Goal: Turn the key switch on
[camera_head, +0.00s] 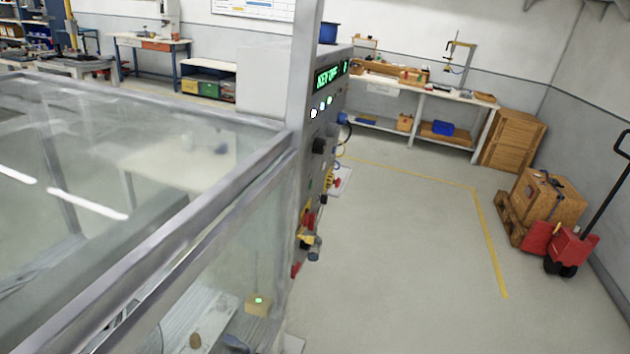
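A grey control panel (328,130) stands at the end of the glass-walled enclosure and is seen at a steep angle from the side. Its display (327,75) shows green letters that look like they start with "KEY"; the rest is hard to read. Below it are small lit lamps (322,106) and a black knob (319,146). Lower down, red, yellow and blue-grey controls (308,238) stick out. I cannot tell for sure which control is the key switch or how it is set. My gripper is not in view.
The glass enclosure (215,205) with a metal frame fills the left and front. Open grey floor (410,250) with a yellow line lies right of the panel. A red pallet truck (565,247) with a wooden crate (547,198) stands far right. Workbenches (430,95) line the back wall.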

